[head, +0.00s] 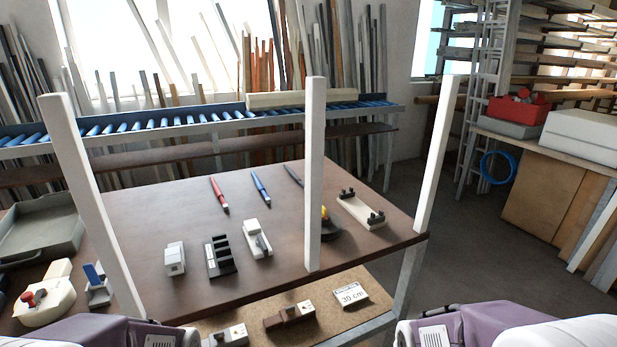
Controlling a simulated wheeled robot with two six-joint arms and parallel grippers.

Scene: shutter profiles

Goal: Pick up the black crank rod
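A slim dark rod-like piece (293,175) lies on the brown table, its near end running behind the middle white post. I cannot tell whether it is the black crank rod. To its right is a pale flat bar (359,211) with black fittings at both ends. A dark curved piece (329,229) with a yellow spot sits partly behind the same post. Purple and white parts of my arms show at the bottom left and bottom right. Neither gripper is in view.
White posts (314,150) rise at the table (150,225). A red pen-like tool (219,195) and a blue one (260,188) lie on top. Small grey and black blocks (219,256) stand nearer.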

